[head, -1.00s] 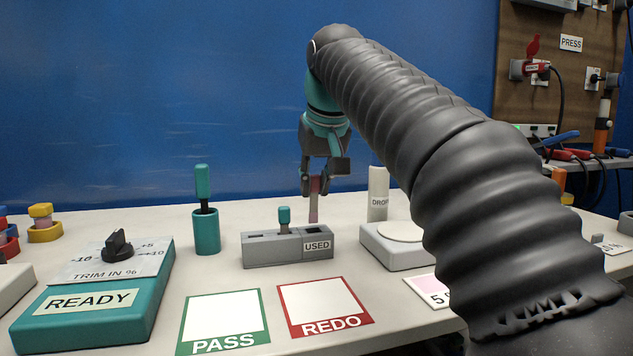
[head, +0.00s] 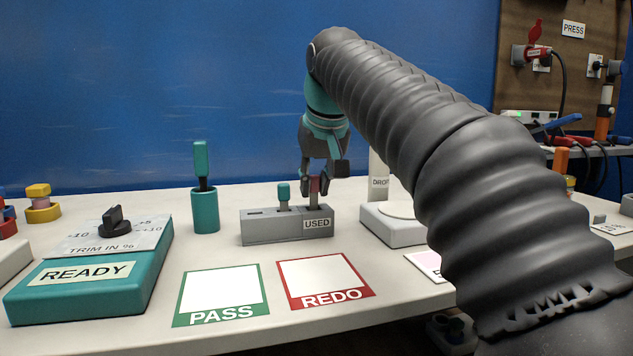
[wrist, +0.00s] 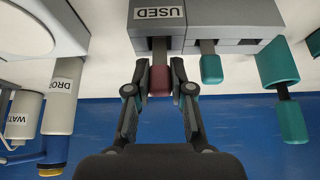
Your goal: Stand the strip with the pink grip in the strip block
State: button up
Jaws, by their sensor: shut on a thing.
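The strip with the pink grip (head: 315,189) is upright, its lower end in the USED end of the grey strip block (head: 270,229). My gripper (head: 317,187) is shut on the pink grip. In the wrist view the grip (wrist: 159,81) sits between both fingers, and its grey strip runs into the block (wrist: 222,35) beside the USED label. A second strip, with a teal grip (head: 284,190), stands in the block's middle slot. The slot at the block's left end is empty. How deep the pink-grip strip sits cannot be told.
A teal holder (head: 205,213) with a teal-handled tool stands left of the block. A white round-topped device (head: 392,226) and a DROP bottle (head: 379,181) are close on the right. PASS (head: 221,294) and REDO (head: 324,280) cards lie in front.

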jog(key=o, duration=0.9)
jog(key=v, duration=1.2)
